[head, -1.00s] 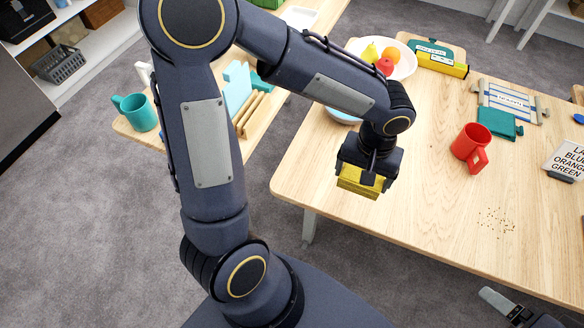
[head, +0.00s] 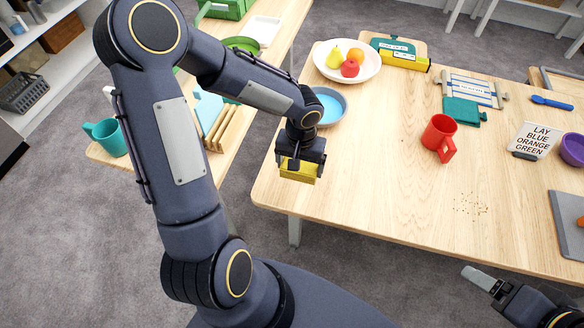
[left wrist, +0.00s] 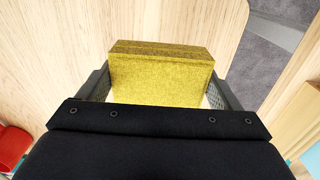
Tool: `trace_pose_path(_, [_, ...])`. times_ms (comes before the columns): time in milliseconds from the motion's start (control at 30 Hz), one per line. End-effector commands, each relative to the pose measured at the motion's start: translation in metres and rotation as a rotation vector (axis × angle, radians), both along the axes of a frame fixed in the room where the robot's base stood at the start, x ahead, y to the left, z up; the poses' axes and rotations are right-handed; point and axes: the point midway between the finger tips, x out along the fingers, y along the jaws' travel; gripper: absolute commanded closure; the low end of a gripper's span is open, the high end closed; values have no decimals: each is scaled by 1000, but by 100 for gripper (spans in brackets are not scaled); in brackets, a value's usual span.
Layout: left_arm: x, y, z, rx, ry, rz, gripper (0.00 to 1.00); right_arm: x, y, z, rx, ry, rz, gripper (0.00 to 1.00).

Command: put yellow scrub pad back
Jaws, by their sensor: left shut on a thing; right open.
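My left gripper (head: 297,172) is shut on the yellow scrub pad (head: 299,168) and holds it above the left front part of the wooden table (head: 360,200). In the left wrist view the pad (left wrist: 160,78) sits between both fingers, with table wood behind it. How high it is above the table I cannot tell. My right gripper (head: 480,279) is at the lower right, in front of the table's front edge, open and empty.
A blue bowl (head: 327,106) stands just behind my left gripper. Beyond it is a fruit plate (head: 325,62). A red mug (head: 438,136) and crumbs (head: 468,204) are to the right. A second table at the left holds a teal mug (head: 108,137) and a wooden rack (head: 228,130).

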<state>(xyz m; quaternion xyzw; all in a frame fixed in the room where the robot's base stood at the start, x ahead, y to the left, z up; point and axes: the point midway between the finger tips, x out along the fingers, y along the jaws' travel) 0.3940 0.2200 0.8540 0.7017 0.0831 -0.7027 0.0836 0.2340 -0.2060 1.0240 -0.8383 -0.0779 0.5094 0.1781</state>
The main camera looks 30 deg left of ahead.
Motion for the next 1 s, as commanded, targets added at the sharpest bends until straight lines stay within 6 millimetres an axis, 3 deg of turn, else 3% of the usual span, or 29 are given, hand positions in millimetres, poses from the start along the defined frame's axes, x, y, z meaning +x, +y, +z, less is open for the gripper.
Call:
trace_pose_path(100, [3, 13, -17, -1, 3, 2, 42, 0, 0, 2, 0, 0, 0, 23])
trace_pose_path(367, [8, 29, -36, 0, 2, 2, 42, 0, 0, 5, 0, 0, 0, 23])
trace_pose_path(533, [8, 28, -59, 1, 0, -3, 42, 0, 0, 5, 0, 0, 0, 23])
trace_pose_path(1000, [8, 28, -67, 1, -2, -1, 42, 0, 0, -1, 0, 0, 0, 23])
